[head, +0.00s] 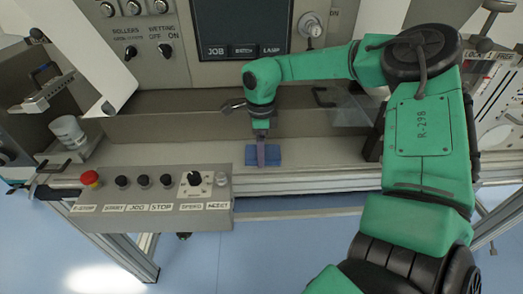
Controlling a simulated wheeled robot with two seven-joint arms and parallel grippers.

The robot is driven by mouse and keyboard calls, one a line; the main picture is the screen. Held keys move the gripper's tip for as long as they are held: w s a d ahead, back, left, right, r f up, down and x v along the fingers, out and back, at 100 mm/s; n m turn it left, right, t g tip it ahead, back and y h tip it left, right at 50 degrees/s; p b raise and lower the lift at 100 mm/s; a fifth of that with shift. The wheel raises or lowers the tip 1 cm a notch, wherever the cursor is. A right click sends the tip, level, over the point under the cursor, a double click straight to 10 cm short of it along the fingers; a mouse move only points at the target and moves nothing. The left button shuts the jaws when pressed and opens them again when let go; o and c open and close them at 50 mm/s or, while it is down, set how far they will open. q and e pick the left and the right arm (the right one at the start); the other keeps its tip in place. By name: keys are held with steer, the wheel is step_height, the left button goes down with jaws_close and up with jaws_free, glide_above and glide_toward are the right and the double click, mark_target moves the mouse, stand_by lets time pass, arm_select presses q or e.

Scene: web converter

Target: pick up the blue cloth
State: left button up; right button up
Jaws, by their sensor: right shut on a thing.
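The blue cloth (273,155) is a small dark-blue folded piece on the grey ledge of the machine, near the middle of the head view. My right gripper (261,150), at the end of the green arm from the right, points down at it and is shut on it. The fingers cover part of the cloth. I cannot tell whether the cloth is clear of the ledge. My left gripper is not in view.
A control box (150,203) with a red stop button (90,179) and several knobs stands in front left of the cloth. A white cup-like container (69,135) stands at the left. A panel with a dark screen (243,22) rises behind. The ledge (325,178) right of the cloth is clear.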

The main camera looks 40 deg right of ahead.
step_height(320, 180, up, 20)
